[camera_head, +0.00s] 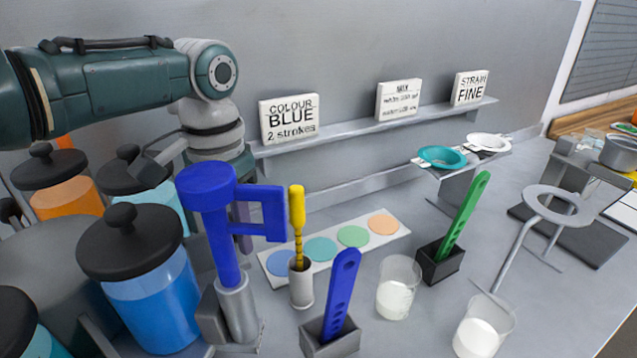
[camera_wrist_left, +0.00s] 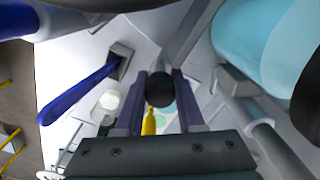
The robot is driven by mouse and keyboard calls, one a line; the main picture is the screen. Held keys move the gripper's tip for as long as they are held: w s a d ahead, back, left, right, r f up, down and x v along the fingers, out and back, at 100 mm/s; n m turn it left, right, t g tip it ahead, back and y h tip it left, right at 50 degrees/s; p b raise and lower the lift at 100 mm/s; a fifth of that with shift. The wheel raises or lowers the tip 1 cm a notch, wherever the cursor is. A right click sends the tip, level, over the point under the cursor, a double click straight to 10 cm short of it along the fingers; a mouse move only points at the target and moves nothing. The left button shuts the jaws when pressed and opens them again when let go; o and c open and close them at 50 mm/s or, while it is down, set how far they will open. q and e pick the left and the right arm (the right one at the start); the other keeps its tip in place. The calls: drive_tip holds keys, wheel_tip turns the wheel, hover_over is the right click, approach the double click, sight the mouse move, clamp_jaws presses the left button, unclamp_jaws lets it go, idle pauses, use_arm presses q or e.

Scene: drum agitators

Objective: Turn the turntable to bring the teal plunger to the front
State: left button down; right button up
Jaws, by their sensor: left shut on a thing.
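The grey turntable (camera_head: 45,245) is at the left of the head view, with several black-lidded jars around it. A blue jar (camera_head: 150,310) stands at the front, a teal jar (camera_head: 165,195) behind it, an orange jar (camera_head: 70,195) at the back left, and another teal jar (camera_head: 45,343) is cut off at bottom left. A blue plunger (camera_head: 207,200) stands upright at the front right. I cannot make out a teal plunger. My left gripper (camera_wrist_left: 158,105) is shut on a dark round knob (camera_wrist_left: 159,88); in the head view its fingers are mostly hidden behind the blue plunger.
A white strip (camera_head: 337,245) of coloured discs, a yellow stirrer (camera_head: 297,215), blue (camera_head: 341,290) and green (camera_head: 466,215) tools in black holders, and two beakers (camera_head: 397,290) (camera_head: 480,335) stand right of the turntable. A ring stand (camera_head: 550,205) is farther right. Signs (camera_head: 290,118) line the back shelf.

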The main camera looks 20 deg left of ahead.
use_arm(q)
drive_tip(key=shift+w+a, duration=0.2)
drive_tip(key=shift+w, duration=0.05)
idle(0.4)
drive_tip(key=c, duration=0.5)
unclamp_jaws()
wheel_tip(320, 180, up, 10)
idle(0.3)
